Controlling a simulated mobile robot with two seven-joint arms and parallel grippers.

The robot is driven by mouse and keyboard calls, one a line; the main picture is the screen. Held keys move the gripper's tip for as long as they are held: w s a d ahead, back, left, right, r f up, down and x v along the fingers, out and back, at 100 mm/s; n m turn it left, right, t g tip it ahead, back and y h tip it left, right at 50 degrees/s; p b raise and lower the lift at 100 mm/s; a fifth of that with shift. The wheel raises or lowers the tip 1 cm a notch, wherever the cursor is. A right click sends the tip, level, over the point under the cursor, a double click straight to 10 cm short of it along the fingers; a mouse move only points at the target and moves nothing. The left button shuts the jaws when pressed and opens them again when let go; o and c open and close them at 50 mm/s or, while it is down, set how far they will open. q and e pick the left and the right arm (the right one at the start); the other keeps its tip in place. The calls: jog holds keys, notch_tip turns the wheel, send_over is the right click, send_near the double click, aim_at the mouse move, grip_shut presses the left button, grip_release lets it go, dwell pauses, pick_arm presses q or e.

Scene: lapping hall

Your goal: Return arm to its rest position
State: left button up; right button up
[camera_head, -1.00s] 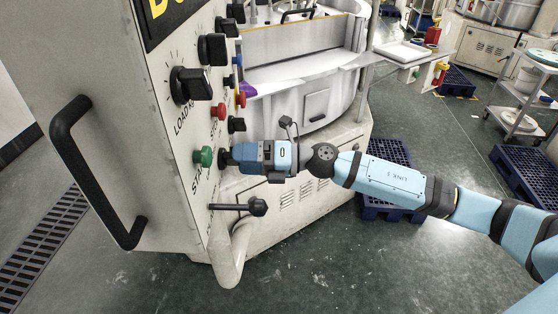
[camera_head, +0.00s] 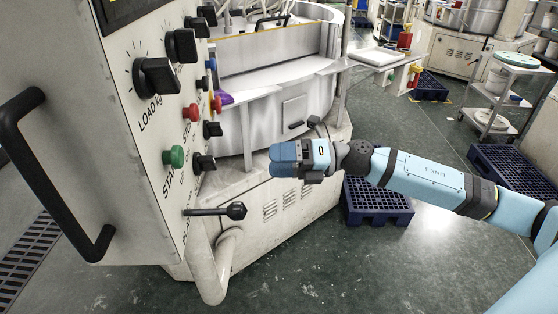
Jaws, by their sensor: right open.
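My right arm (camera_head: 425,173) comes in from the right edge, with its light blue links stretched toward the machine's control panel (camera_head: 150,125). My right gripper (camera_head: 272,160) is at the end of it, in front of the machine body and to the right of the panel. It is open, apart from the panel's knobs, and I see nothing held in it. The green start button (camera_head: 174,156) and a black knob (camera_head: 204,163) are to the left of the gripper. My left gripper is not in view.
A black lever (camera_head: 236,211) sticks out below the gripper. A black handle (camera_head: 30,170) is on the panel's left side. Blue pallets (camera_head: 378,203) stand on the floor behind the arm. A trolley (camera_head: 490,110) stands at the right. The floor in front is clear.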

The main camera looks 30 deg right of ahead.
jog(key=s+a+f+m+t+h+p, duration=0.1)
jog(key=s+f+m+t+h+p, duration=0.2)
jog(key=f+m, duration=0.5)
jog(key=a+f+m+t+h+p, duration=0.25)
jog(key=f+m+t+h, duration=0.2)
jog(key=m, duration=0.85)
jog(key=s+a+f+m+g+h+p, duration=0.2)
jog(key=s+f+m, duration=0.4)
jog(key=s+f, duration=0.1)
jog(key=s+a+f+m+g+h+p, duration=0.2)
jog(key=s+a+f+m+g+h, duration=0.1)
jog(key=s+f+m, duration=0.3)
jog(key=shift+s+f+m, duration=0.3)
jog(key=shift+s+f, duration=0.45)
jog(key=shift+s, duration=0.35)
